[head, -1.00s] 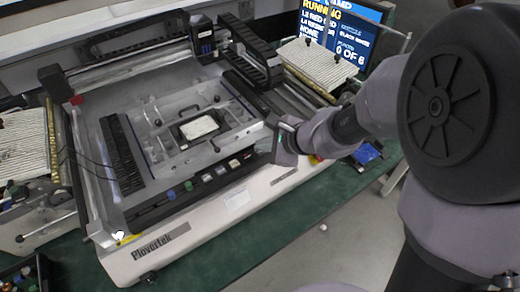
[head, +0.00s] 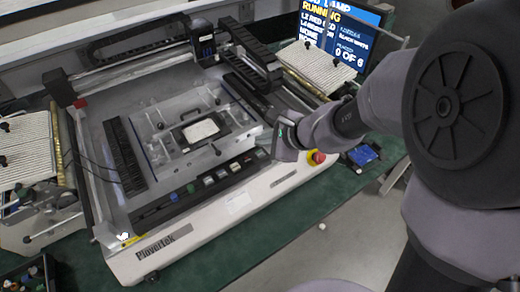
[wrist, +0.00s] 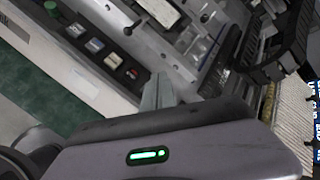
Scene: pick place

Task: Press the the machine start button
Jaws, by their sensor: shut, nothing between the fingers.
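The machine (head: 235,203), marked Plovertek, has a row of controls along its front panel. In the head view these include a blue knob (head: 173,197), a green knob (head: 190,187) and several small square buttons (head: 222,173). In the wrist view the square buttons (wrist: 95,45) run down to a red one (wrist: 131,73); a green knob (wrist: 50,6) is at the top left. No label tells which is start. My gripper (wrist: 157,92) is shut and empty, apart from the panel, just right of the red button. In the head view my gripper (head: 284,142) hides its own fingertips.
A red mushroom button on a yellow base (head: 318,157) sits at the panel's right end. A screen (head: 342,30) reads RUNNING and 0 OF 6. White ribbed trays (head: 318,68) flank the machine. A blue item (head: 362,154) lies on the green bench (head: 230,238).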

